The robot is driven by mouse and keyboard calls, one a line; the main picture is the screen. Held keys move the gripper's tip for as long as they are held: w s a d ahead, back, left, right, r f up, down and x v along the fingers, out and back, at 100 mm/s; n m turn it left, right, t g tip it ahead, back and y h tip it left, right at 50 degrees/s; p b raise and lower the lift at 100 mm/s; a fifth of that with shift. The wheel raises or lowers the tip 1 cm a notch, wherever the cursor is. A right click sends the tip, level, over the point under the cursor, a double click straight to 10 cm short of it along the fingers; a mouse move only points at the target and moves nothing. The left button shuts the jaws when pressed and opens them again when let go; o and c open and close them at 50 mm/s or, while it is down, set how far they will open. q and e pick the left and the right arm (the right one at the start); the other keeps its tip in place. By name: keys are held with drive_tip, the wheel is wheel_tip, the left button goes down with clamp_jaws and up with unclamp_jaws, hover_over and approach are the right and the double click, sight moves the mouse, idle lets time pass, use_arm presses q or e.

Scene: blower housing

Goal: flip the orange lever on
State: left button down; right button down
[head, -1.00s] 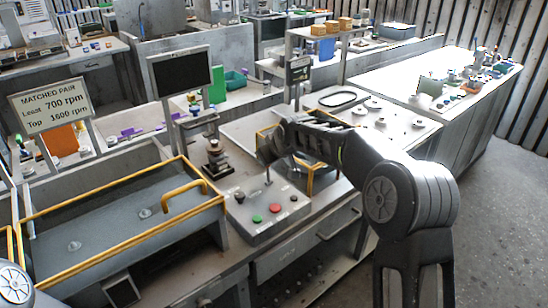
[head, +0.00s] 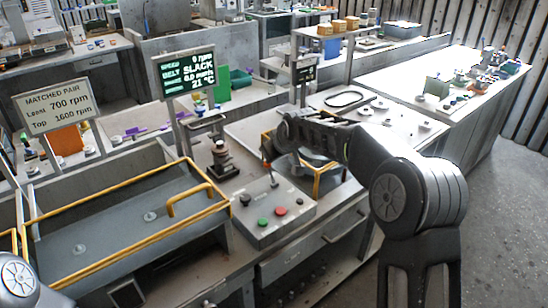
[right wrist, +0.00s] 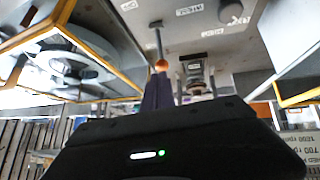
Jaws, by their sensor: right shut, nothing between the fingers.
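The lever has an orange tip (head: 266,166) on a thin metal stem, which rises from the grey control box and leans a little to the left in the head view. Its orange ball (right wrist: 161,65) and stem show in the right wrist view, just beyond my fingertips. My right gripper (head: 268,152) is shut and empty, right behind the tip; I cannot tell whether it touches the ball. Its dark fingers (right wrist: 158,92) show in the right wrist view. The screen (head: 186,72) is lit and reads 0 rpm, belt slack, 21 °C. My left gripper is out of view.
The control box (head: 290,228) also carries a green button (head: 262,222), a red button (head: 281,211) and a black knob (head: 245,199). A yellow-railed tray (head: 110,232) lies to the left. A yellow-edged housing (head: 318,178) stands close to the right of my right gripper.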

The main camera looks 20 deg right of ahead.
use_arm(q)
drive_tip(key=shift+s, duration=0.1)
use_arm(e)
drive_tip(key=shift+r, duration=0.1)
